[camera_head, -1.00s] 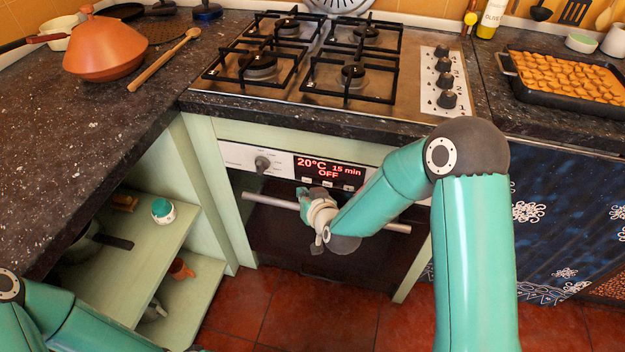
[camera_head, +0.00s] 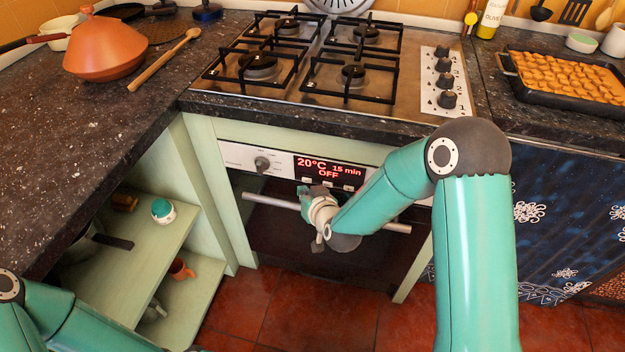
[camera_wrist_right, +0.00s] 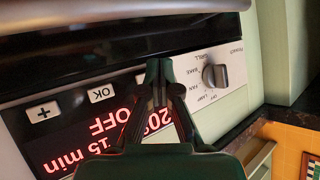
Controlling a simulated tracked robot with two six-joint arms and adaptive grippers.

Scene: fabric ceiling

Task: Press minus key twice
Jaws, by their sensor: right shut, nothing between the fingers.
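The oven's control panel (camera_head: 235,156) has a knob and a dark display (camera_head: 329,169) reading 20°C, 15 min, OFF in red. In the right wrist view the panel appears upside down, with the plus key (camera_wrist_right: 43,111) and OK key (camera_wrist_right: 101,93). A third key (camera_wrist_right: 140,78) beside OK is mostly hidden by my gripper, so its mark is unreadable. My right gripper (camera_head: 309,191) is shut and empty, with its fingertips at the panel close to this key; it also shows in the wrist view (camera_wrist_right: 158,70). Contact cannot be told. My left gripper is out of view.
The oven handle bar (camera_head: 268,201) runs across below the panel, close to my right gripper. The oven knob (camera_wrist_right: 214,75) is beside the fingers in the wrist view. The hob (camera_head: 400,90) and dark worktop (camera_head: 60,140) lie above; open shelves (camera_head: 165,240) stand left.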

